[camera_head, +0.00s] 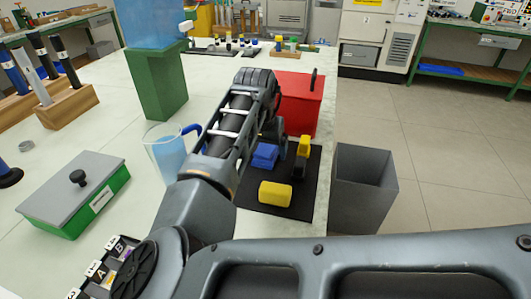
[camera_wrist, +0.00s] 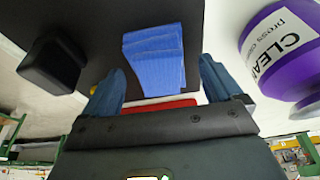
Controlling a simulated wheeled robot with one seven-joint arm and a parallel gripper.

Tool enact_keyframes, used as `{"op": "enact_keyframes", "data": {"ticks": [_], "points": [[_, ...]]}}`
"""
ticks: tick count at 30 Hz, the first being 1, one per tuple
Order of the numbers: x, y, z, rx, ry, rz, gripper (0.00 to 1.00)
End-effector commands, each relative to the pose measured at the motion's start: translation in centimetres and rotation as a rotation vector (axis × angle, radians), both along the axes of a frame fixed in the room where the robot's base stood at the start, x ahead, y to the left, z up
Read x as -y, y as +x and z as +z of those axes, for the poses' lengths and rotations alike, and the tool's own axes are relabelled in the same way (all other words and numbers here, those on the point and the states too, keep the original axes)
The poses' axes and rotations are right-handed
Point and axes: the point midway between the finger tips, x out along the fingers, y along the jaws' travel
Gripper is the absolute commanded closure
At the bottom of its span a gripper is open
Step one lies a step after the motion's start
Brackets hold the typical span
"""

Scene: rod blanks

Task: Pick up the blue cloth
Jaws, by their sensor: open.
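The blue cloth (camera_head: 265,155) is folded in layers and lies on a black mat (camera_head: 305,203). In the wrist view the cloth (camera_wrist: 154,55) is ahead of and partly between my fingers in the picture. My gripper (camera_wrist: 160,70) is open, with a blue-grey finger on each side of the cloth. Both fingers look apart from it, and I cannot tell the exact height gap. In the head view my arm hides most of the gripper.
A yellow block (camera_head: 275,195) lies on the mat. A yellow-and-black item (camera_head: 302,150) stands right of the cloth. A red box (camera_head: 300,103) is behind and a grey bin (camera_head: 363,190) right. A purple labelled container (camera_wrist: 275,50) is close by in the wrist view.

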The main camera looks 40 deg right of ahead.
Motion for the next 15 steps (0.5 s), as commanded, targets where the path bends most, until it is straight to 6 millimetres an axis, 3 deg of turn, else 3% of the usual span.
{"op": "enact_keyframes", "data": {"ticks": [10,15], "points": [[0.2,0.08,-0.76,0.0,0.0,0.0,0.09],[0.18,0.09,-0.75,0.0,0.0,0.0,0.25]]}}
